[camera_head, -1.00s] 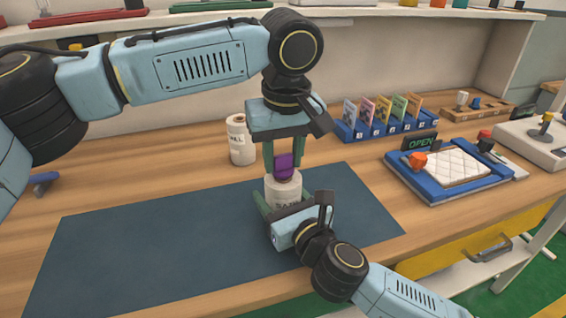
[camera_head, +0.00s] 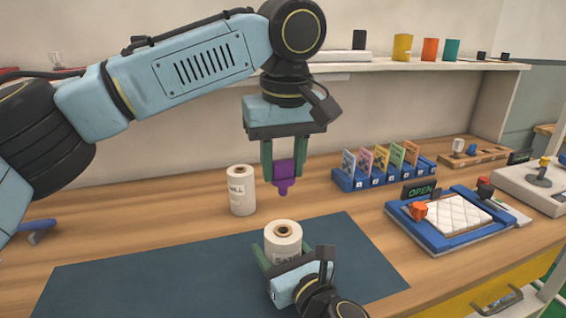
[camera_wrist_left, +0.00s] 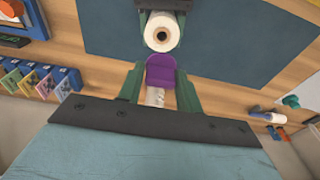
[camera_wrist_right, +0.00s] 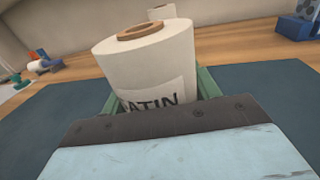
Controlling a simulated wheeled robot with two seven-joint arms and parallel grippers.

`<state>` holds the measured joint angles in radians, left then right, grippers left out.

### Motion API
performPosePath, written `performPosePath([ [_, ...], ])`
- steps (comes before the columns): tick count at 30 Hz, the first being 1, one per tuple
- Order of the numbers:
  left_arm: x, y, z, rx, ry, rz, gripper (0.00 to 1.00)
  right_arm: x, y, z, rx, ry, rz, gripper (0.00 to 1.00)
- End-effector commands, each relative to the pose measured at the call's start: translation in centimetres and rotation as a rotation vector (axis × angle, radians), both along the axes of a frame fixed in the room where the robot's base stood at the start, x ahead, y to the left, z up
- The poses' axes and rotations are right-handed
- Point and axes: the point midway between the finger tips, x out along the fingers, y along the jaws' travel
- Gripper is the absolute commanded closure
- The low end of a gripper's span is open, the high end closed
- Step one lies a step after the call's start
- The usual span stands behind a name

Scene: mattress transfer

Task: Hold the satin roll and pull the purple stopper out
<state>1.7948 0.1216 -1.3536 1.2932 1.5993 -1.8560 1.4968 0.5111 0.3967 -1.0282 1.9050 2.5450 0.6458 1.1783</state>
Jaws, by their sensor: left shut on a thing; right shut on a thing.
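The satin roll (camera_head: 283,238) is a white roll with a brown core ring, standing upright on the dark mat. Its label, partly hidden, reads "ATIN" in the right wrist view (camera_wrist_right: 150,65). My right gripper (camera_head: 276,258) is shut around its lower part. The purple stopper (camera_head: 283,174) hangs in the air above the roll, narrow end down, clear of the core hole. My left gripper (camera_head: 283,160) points down and is shut on the stopper's upper part. The stopper also shows between the fingers in the left wrist view (camera_wrist_left: 160,71).
A second white roll (camera_head: 241,190) stands behind the mat (camera_head: 150,270). A blue rack with several colored cards (camera_head: 385,170) and a blue tray with a white quilted pad (camera_head: 455,215) are to the right. The mat's left part is clear.

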Motion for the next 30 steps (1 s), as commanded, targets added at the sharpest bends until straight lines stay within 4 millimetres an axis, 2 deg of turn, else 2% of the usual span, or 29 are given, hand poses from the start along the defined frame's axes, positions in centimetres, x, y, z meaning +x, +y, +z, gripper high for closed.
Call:
performPosePath([
  [1, 0.0, 0.0, 0.0, 0.000, 0.000, 0.000, 0.87, 0.0, 0.0, -0.1, -0.001, 0.002, 0.000, 0.72],
  [2, 0.0, 0.0, 0.0, 0.000, 0.000, 0.000, 0.87, 0.0, 0.0, -0.1, -0.001, 0.002, 0.000, 0.38],
  [7, 0.0, 0.0, 0.0, 0.000, 0.000, 0.000, 0.87, 0.0, 0.0, -0.1, 0.000, 0.001, 0.000, 0.16],
  [19, 0.0, 0.0, 0.0, 0.000, 0.000, 0.000, 0.87, -0.6, -0.4, -0.1, -0.001, 0.002, 0.000, 0.14],
  [23, 0.0, 0.0, 0.0, 0.000, 0.000, 0.000, 0.87, -2.3, -1.3, -0.2, 0.000, 0.004, 0.000, 0.14],
  [30, 0.0, 0.0, 0.0, 0.000, 0.000, 0.000, 0.87, -6.9, -3.8, -0.2, -0.001, 0.005, 0.001, 0.14],
])
